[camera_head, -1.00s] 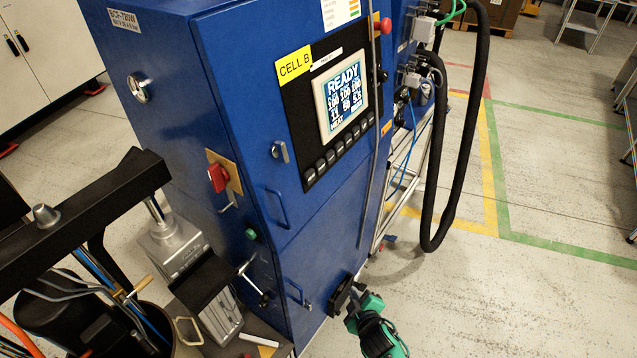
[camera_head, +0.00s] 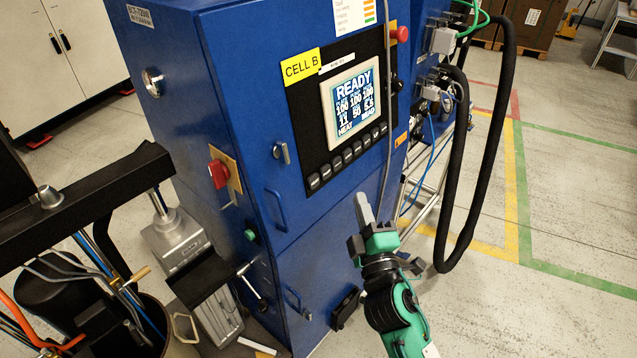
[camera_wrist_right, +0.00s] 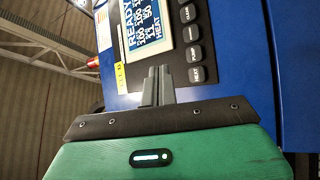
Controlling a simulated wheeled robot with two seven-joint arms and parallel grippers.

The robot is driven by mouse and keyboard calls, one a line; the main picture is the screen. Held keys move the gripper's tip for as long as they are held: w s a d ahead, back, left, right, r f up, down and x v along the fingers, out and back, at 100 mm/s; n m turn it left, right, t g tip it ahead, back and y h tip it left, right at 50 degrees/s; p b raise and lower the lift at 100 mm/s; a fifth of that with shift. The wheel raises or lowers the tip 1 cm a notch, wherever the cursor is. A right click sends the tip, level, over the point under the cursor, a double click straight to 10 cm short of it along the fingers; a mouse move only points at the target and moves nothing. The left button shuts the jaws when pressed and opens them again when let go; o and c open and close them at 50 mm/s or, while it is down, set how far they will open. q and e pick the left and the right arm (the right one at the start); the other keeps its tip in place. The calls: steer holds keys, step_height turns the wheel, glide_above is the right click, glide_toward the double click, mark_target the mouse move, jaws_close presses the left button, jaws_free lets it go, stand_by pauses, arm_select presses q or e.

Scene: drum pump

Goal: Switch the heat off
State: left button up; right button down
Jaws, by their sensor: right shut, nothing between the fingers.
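The blue cabinet (camera_head: 225,90) carries a lit screen (camera_head: 351,105) that reads READY, with rows of numbers and the word HEAT at its lower left. My right gripper (camera_head: 362,198) is shut and empty, pointing up just below the right part of the button row. In the wrist view its closed fingertips (camera_wrist_right: 158,72) lie below the screen's edge; I cannot tell their gap to the panel. My left gripper is out of view.
A red rotary switch (camera_head: 218,173) and a green button (camera_head: 250,235) are on the cabinet's side. A red knob (camera_head: 401,34) is at the panel's upper right. Black hoses (camera_head: 484,160) hang at right. Pump gear (camera_head: 180,240) stands at left.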

mark_target(318, 176)
stand_by(0.3)
steer(key=w+a+f+b, duration=0.1)
steer(key=w+a+b, duration=0.2)
steer(key=w+a, duration=0.2)
steer(key=shift+a+f, duration=0.25)
steer(key=shift+a, duration=0.85)
steer(key=shift+w+b, duration=0.1)
steer(key=shift+b, duration=0.2)
stand_by(1.1)
steer(key=shift+w+a+f, duration=0.1)
steer(key=shift+w+a, duration=0.1)
steer(key=shift+a, duration=0.1)
steer(key=shift+w+a+f+b, duration=0.1)
steer(key=shift+w+a+b, duration=0.15)
steer(key=shift+a+b, duration=0.1)
stand_by(0.7)
stand_by(0.3)
steer(key=shift+s+d+r+p, duration=0.2)
steer(key=shift+s+d+p, duration=0.2)
steer(key=shift+s+d, duration=0.25)
